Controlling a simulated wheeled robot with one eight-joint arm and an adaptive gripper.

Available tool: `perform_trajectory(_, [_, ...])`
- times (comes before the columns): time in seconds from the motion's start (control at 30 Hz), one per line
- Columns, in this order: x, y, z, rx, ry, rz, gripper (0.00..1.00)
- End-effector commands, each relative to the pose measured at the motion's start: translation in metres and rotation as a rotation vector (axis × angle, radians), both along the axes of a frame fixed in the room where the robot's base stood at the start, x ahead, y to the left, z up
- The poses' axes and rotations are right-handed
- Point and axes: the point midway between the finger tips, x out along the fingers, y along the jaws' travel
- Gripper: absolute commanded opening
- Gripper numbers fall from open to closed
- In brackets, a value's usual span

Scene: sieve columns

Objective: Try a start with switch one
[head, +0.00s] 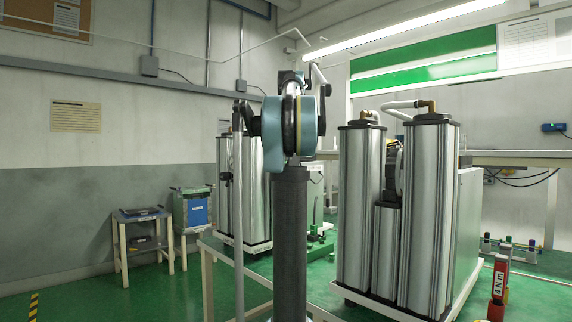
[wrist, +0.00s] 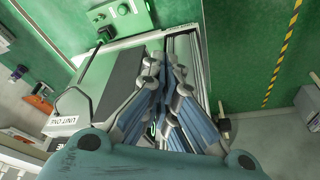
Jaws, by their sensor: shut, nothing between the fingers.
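In the wrist view a green control box (wrist: 120,12) with small round knobs or switches is at the top, partly cut off. I cannot read which of them is switch one. A white label reading UNIT ONE (wrist: 64,120) is on a unit at the left. My gripper (wrist: 164,80) is shut and empty, its blue-grey fingers together above the unit, apart from the control box. In the head view my arm hides the middle, and my gripper does not show. Silver sieve columns (head: 429,210) stand at the right, and another set (head: 254,195) stands behind my arm at the left.
A red tool marked 4 N m (head: 499,285) stands at the lower right. A small table (head: 140,215) and a blue-fronted box (head: 196,211) are at the left wall. The green floor (wrist: 260,60) right of the unit is clear, with a yellow-black stripe (wrist: 283,50).

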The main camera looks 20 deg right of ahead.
Motion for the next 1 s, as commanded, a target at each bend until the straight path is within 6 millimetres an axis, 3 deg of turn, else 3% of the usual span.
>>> perform_trajectory(0.4, [-0.002, -0.002, 0.002, 0.0, 0.0, -0.003, 0.0])
perform_trajectory(0.57, [-0.013, 0.009, -0.009, 0.001, 0.004, 0.003, 0.0])
perform_trajectory(0.77, [-0.053, 0.046, -0.055, 0.003, 0.018, 0.021, 0.0])
perform_trajectory(1.0, [-0.118, 0.093, -0.134, 0.006, 0.039, 0.043, 0.0])
